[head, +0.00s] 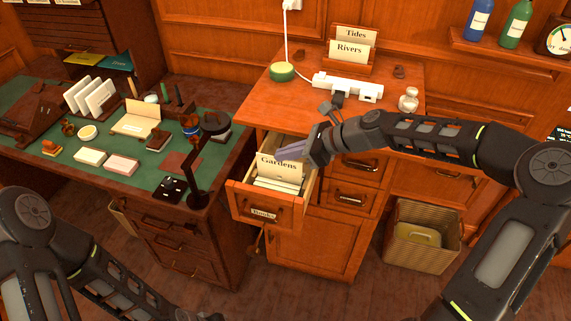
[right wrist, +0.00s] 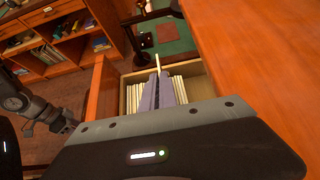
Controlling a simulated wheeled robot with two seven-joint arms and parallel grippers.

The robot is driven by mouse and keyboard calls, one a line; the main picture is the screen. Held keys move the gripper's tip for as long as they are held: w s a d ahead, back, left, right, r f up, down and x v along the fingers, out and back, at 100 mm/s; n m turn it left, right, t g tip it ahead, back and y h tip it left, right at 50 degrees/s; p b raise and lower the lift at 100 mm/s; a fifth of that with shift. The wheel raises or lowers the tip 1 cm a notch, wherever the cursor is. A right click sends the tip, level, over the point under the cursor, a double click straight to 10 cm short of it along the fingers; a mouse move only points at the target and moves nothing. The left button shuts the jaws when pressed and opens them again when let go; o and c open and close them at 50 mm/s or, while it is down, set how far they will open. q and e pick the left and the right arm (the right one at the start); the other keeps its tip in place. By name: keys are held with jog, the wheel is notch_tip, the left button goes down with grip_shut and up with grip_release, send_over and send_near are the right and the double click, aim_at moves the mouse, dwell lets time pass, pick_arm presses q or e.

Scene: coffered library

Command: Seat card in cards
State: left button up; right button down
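A cream card marked "Gardens" (head: 277,169) stands upright over the open drawer (head: 262,211), which holds a row of pale cards (head: 276,186). My right gripper (head: 282,153) is shut on the card's upper right part. In the right wrist view, the fingers (right wrist: 161,92) are close together, with the card's thin edge (right wrist: 157,63) beyond their tips. The row of cards (right wrist: 183,86) lies below and around them. The card's lower edge is hard to make out, so I cannot tell how deep it sits. My left gripper (head: 207,317) is barely in view at the bottom edge.
A card holder (head: 346,67) with "Tides" and "Rivers" cards stands on the cabinet top (head: 258,101), near a white power strip (head: 348,88) and a glass jar (head: 409,99). A desk with a lamp (head: 209,155) is left of the drawer. A basket (head: 423,238) is on the floor right.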

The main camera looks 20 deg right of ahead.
aim_at(282, 166)
jog(key=shift+f, duration=2.1)
jog(key=c, duration=1.7)
grip_release()
jog(key=v, duration=1.2)
